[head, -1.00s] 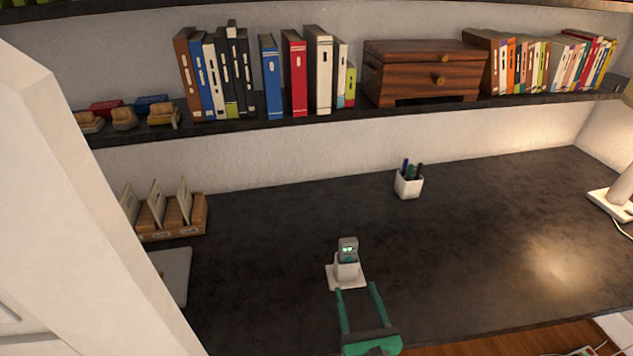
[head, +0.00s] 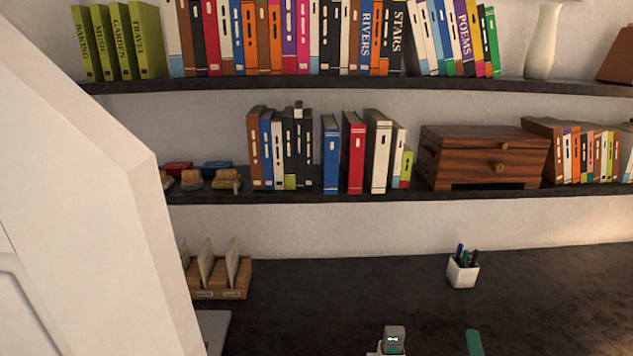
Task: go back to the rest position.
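I see nothing held at the visible fingertip.
The dark desk (head: 350,295) is clear around a white pen cup (head: 462,274). A wooden card holder (head: 220,292) stands at left. Above run a lower shelf (head: 330,200) with books and a wooden box (head: 484,157), and an upper book shelf (head: 300,85).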

